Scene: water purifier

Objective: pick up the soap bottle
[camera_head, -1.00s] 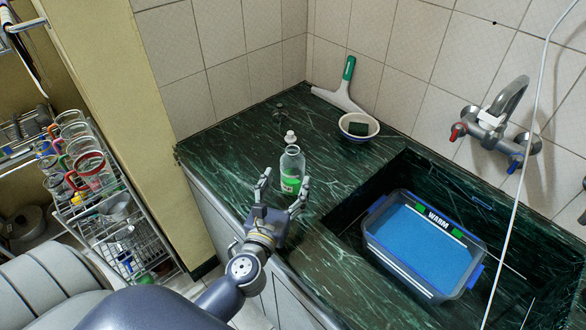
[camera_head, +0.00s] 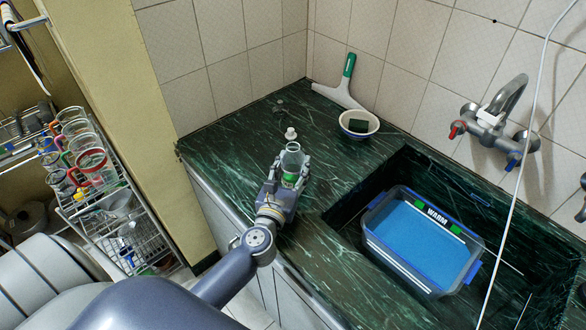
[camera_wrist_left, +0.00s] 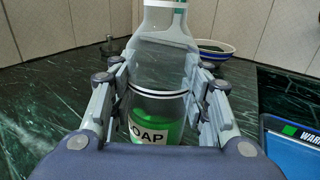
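The soap bottle (camera_head: 292,160) is clear with a white cap, green liquid and a label. It stands upright on the dark green marble counter in the head view. In the left wrist view the soap bottle (camera_wrist_left: 158,85) is straight ahead, its cap cut off by the top edge. My left gripper (camera_head: 291,163) has one finger on each side of the bottle. In the left wrist view the fingers of my left gripper (camera_wrist_left: 157,72) press close against its sides. The bottle's base is hidden behind the gripper. My right gripper is not in view.
A bowl with a dark green sponge (camera_head: 359,124) and a squeegee (camera_head: 344,85) stand behind the bottle. A sink holding a blue tub (camera_head: 421,243) marked WARM lies to the right. A dish rack (camera_head: 120,235) with mugs is at left.

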